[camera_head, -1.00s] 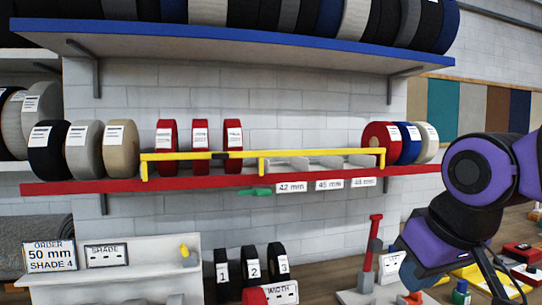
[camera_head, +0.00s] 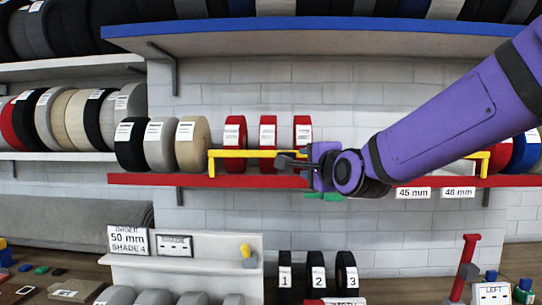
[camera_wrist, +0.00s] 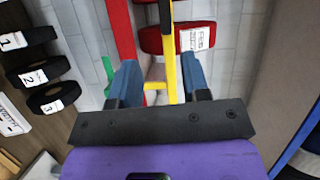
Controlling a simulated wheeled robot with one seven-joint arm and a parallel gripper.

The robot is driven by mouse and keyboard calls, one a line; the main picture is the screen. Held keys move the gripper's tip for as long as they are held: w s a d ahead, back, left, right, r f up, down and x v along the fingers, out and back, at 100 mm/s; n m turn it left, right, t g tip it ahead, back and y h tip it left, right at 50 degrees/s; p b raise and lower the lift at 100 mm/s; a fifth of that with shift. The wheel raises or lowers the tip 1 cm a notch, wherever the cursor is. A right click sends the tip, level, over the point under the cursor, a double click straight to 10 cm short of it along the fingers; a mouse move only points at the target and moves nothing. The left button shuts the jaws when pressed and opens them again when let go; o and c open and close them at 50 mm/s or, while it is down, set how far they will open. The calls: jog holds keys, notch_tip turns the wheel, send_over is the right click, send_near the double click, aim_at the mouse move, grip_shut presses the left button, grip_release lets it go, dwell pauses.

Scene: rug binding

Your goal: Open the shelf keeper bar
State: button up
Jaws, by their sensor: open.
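The yellow keeper bar (camera_head: 237,153) runs along the front of the red shelf (camera_head: 150,180), before the red reels (camera_head: 268,131). My arm hides much of its right part; its right end shows beyond the arm. My gripper (camera_head: 284,161) is at the bar's left half, in front of the rightmost red reel. In the wrist view the open blue fingers (camera_wrist: 160,76) stand on either side of the yellow bar (camera_wrist: 169,60), with a gap to each. A dark piece (camera_wrist: 165,14) sits on the bar beyond the fingers.
A green tab (camera_head: 325,196) hangs under the red shelf, just below my gripper. The blue shelf (camera_head: 330,45) overhangs above. Black numbered reels (camera_head: 317,275) stand below. Black, grey and tan reels (camera_head: 160,146) stand left of the bar.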

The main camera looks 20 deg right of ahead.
aim_at(289, 155)
jog(key=shift+m, duration=0.3)
jog(key=w, duration=0.4)
jog(key=w+a, duration=0.1)
jog(key=w, duration=0.6)
jog(key=shift+w+a+r, duration=0.2)
jog(key=shift+w+a, duration=0.05)
jog(key=shift+w, duration=0.05)
jog(key=shift+c, duration=0.2)
grip_shut()
